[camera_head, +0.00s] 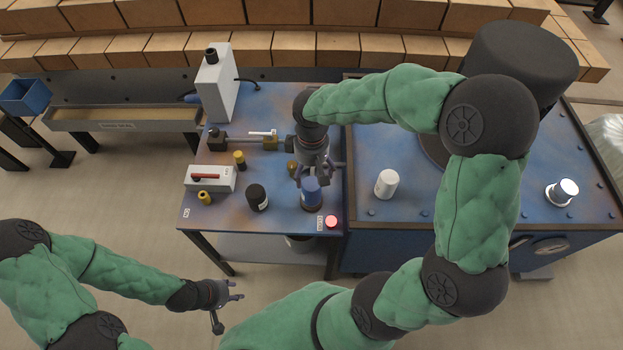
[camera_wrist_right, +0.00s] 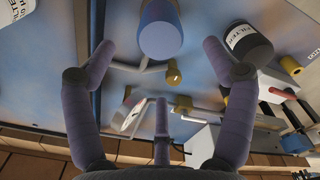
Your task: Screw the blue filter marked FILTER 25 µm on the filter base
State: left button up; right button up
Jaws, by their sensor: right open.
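The blue filter (camera_head: 311,190) stands upright near the table's front right corner, its lower part dark. In the right wrist view the blue filter (camera_wrist_right: 160,32) shows its rounded end beyond the fingertips; no marking is readable. My right gripper (camera_head: 310,177) is just above and behind it in the head view, its fingers spread. A pipe assembly with a brass block (camera_head: 270,143) lies behind; I cannot tell which part is the filter base. My left gripper (camera_head: 238,291) is open and empty, in front of the table.
A black filter (camera_head: 257,197) stands left of the blue one; a white filter (camera_head: 386,183) stands on the right-hand surface. Small brass fittings (camera_head: 239,158) and a grey box (camera_head: 210,179) stand at left.

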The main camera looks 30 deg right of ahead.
jog(key=shift+r, duration=1.55)
